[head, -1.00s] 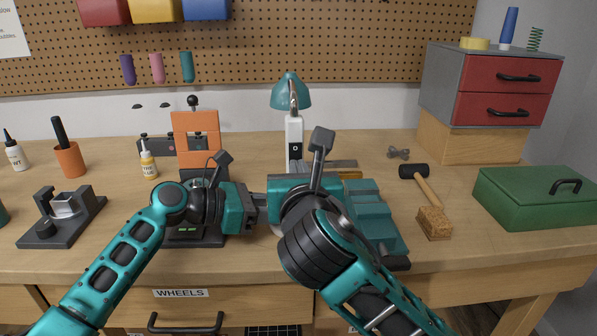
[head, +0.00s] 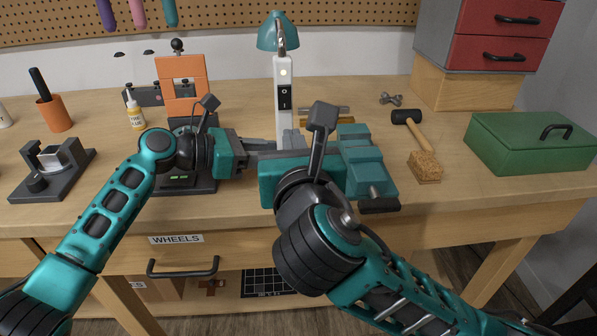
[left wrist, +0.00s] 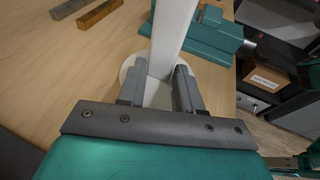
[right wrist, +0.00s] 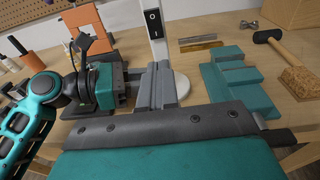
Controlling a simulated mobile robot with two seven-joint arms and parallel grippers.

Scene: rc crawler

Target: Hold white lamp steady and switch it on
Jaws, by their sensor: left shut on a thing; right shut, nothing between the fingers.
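The white lamp (head: 283,118) stands upright on the bench, with a teal shade (head: 278,32) and a black rocker switch (head: 284,97) on its post. A small pale-yellow spot (head: 285,72) shows above the switch. My left gripper (left wrist: 163,75) is shut on the lower part of the white post, just above its round base (left wrist: 128,72). My right gripper (right wrist: 157,68) is shut and empty, in front of the post and below the switch. In the head view its fingers (head: 291,138) are partly hidden behind its own body. The switch also shows in the right wrist view (right wrist: 153,24).
A teal stepped block (right wrist: 232,75) stands right of the lamp, with metal and brass bars (right wrist: 200,44) behind. A hammer (head: 418,130), a cork block (head: 425,167) and a green toolbox (head: 530,142) are farther right.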

